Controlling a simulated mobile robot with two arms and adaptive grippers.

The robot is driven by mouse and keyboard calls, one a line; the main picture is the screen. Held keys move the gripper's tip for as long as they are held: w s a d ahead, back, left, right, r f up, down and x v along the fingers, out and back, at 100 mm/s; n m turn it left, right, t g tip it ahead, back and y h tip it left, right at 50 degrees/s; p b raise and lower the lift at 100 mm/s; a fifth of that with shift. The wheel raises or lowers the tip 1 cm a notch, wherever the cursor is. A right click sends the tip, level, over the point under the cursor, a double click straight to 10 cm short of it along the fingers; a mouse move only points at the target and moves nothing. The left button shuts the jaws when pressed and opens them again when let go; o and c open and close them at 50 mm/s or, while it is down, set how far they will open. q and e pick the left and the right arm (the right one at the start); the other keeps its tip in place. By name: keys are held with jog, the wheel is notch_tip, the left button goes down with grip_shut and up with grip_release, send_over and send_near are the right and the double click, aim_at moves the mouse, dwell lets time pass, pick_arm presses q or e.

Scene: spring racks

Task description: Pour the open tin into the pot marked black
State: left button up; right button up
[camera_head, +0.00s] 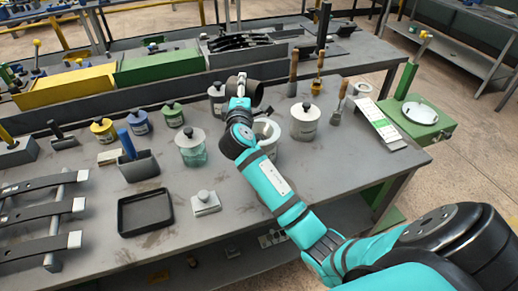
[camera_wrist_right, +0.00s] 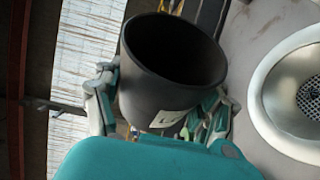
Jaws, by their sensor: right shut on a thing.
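My right gripper (camera_head: 238,103) is shut on an open dark tin (camera_head: 235,86) above the bench. The tin looks tilted in the head view. In the right wrist view the tin (camera_wrist_right: 165,88) sits between the fingers of the gripper (camera_wrist_right: 158,105); its mouth and a pale label show, but I cannot make out any contents. An open pale pot (camera_head: 272,128), partly hidden by my right arm, stands below and nearer than the tin. A pale-rimmed vessel with a mesh inside (camera_wrist_right: 262,95) is beside the tin in the wrist view. I cannot read a black mark on any pot. My left gripper is not in view.
Lidded pots stand around: a white one (camera_head: 304,126), a teal glass one (camera_head: 191,152), and yellow, blue and green ones to the left. Brushes (camera_head: 338,105) stand at right.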

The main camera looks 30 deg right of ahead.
dwell(0.4)
jog(key=shift+w+p, duration=0.1)
jog(key=shift+p, duration=0.45)
jog(key=shift+w+a+f+n+g+p, duration=0.15)
jog(key=shift+f+n+g+p, duration=0.15)
jog(key=shift+n+p, duration=0.6)
jog(key=shift+w+a+f+n+g+p, duration=0.1)
jog(key=shift+f+n+g+p, duration=0.25)
jog(key=shift+p, duration=1.05)
jog(key=shift+f+y, duration=0.1)
jog(key=shift+y, duration=0.2)
jog(key=shift+w+n+p, duration=0.1)
jog(key=shift+n+p, duration=0.25)
jog(key=shift+p, duration=0.25)
jog(key=shift+w+a+f+n+g+p, duration=0.1)
jog(key=shift+f+n+g+p, duration=0.75)
jog(key=shift+p, duration=1.05)
jog(key=shift+n, duration=0.35)
